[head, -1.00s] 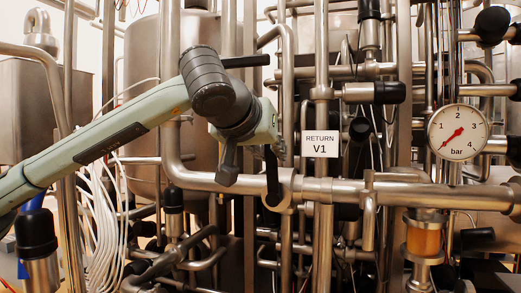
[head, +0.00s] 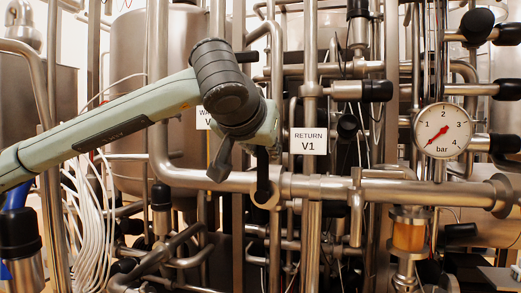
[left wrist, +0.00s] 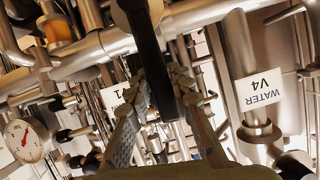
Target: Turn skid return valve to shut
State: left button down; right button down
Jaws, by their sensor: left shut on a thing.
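The return valve's black lever (head: 263,172) stands about upright on the horizontal steel pipe, left of the white RETURN V1 label (head: 308,141). Its lower end is at the round valve body on the pipe. My left gripper (head: 262,150) is at the lever's upper part, with its fingers mostly hidden by my wrist in the head view. In the left wrist view the black lever (left wrist: 150,55) comes down between the two fingers of my left gripper (left wrist: 158,85), which is shut on it. My right gripper is not in view.
A pressure gauge (head: 443,130) and an amber sight glass (head: 408,235) are at the right. A WATER V4 label (left wrist: 263,90) shows in the left wrist view. Dense pipes surround the lever, and white cables (head: 90,215) hang at the left.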

pick_arm(q)
jog(key=c, duration=1.6)
grip_release()
jog(key=shift+s+d, duration=0.2)
jog(key=shift+d, duration=0.45)
jog(key=shift+o, duration=1)
jog(key=shift+d, duration=0.15)
jog(key=shift+a+r, duration=0.1)
jog(key=shift+a, duration=0.1)
jog(key=v, duration=1.1)
jog(key=shift+s+a, duration=0.15)
jog(key=shift+s, duration=0.25)
